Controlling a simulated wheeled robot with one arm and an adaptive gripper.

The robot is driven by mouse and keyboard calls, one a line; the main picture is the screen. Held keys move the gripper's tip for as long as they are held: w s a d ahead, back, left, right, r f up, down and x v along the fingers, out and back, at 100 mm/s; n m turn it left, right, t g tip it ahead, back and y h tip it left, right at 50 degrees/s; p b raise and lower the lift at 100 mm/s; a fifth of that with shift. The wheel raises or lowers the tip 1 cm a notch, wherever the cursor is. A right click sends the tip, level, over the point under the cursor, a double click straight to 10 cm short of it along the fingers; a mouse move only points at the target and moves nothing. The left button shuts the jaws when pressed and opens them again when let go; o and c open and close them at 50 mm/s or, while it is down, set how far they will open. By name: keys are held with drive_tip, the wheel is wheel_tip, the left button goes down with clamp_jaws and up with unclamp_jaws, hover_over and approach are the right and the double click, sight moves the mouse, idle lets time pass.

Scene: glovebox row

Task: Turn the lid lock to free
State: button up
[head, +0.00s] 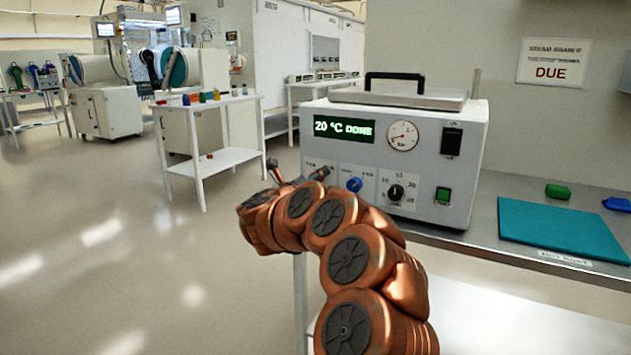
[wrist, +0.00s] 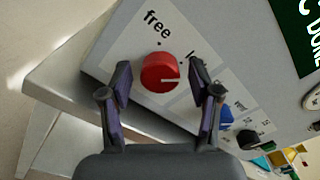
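The lid lock is a red round knob (wrist: 160,72) on a white label on the front panel of the grey-white unit (head: 460,130). Its white pointer line points to the right in the wrist view, away from the word "free" above it. A second word to the right is mostly hidden by a finger. My gripper (wrist: 161,88) is open, with one finger on each side of the knob and visible gaps. In the head view my gripper (head: 297,172) is at the panel's lower left, and the red knob cannot be made out. The lid (head: 400,98) lies on top with a black handle.
A blue knob (head: 354,185) and a black dial (head: 396,192) sit right of the lock. The display (head: 343,129) reads "20 °C DONE". A teal mat (head: 560,228) and a green block (head: 557,191) lie on the bench at right. The floor at left is clear.

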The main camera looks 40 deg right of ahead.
drive_tip(key=c, duration=1.1)
drive_tip(key=shift+o, duration=0.2)
drive_tip(key=shift+n+p, duration=0.4)
drive_tip(key=shift+p, duration=0.05)
drive_tip(key=n+p, duration=1.7)
drive_tip(key=shift+r+p, duration=0.1)
drive_tip(key=shift+p, duration=0.25)
drive_tip(key=o, duration=1.1)
